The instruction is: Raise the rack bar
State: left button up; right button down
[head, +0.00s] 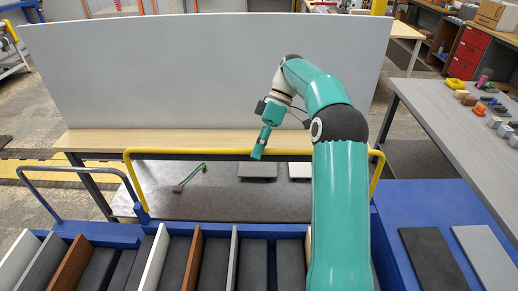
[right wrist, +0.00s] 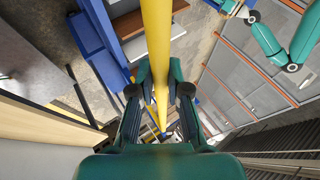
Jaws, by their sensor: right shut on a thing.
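The rack bar is a yellow tube (head: 200,151) spanning the back of the blue rack, its crosspiece above the rack's rear edge and its ends bent down to the blue frame. My right gripper (head: 259,152) reaches over from the right and is shut on the crosspiece near its middle. In the right wrist view the yellow bar (right wrist: 155,45) runs lengthwise between the two dark fingers of my right gripper (right wrist: 160,95). My left gripper does not show in the head view.
The blue rack (head: 90,228) holds several boards on edge in slots. A grey-blue bar (head: 60,168) stands at left. A wooden-edged table (head: 100,140) with a large pale panel (head: 180,70) is behind. A grey workbench (head: 440,120) with small parts is at right.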

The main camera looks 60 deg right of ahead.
jog(key=shift+w+f, duration=0.1)
jog(key=shift+f, duration=0.2)
jog(key=c, duration=1.5)
grip_release()
jog(key=o, duration=0.4)
jog(key=shift+w+f, duration=0.1)
jog(key=shift+w, duration=0.3)
jog(key=shift+c, duration=0.2)
jog(key=shift+s+d+r, duration=0.1)
jog(key=shift+s+r, duration=0.15)
jog(key=shift+s, duration=0.1)
jog(key=shift+w, duration=0.1)
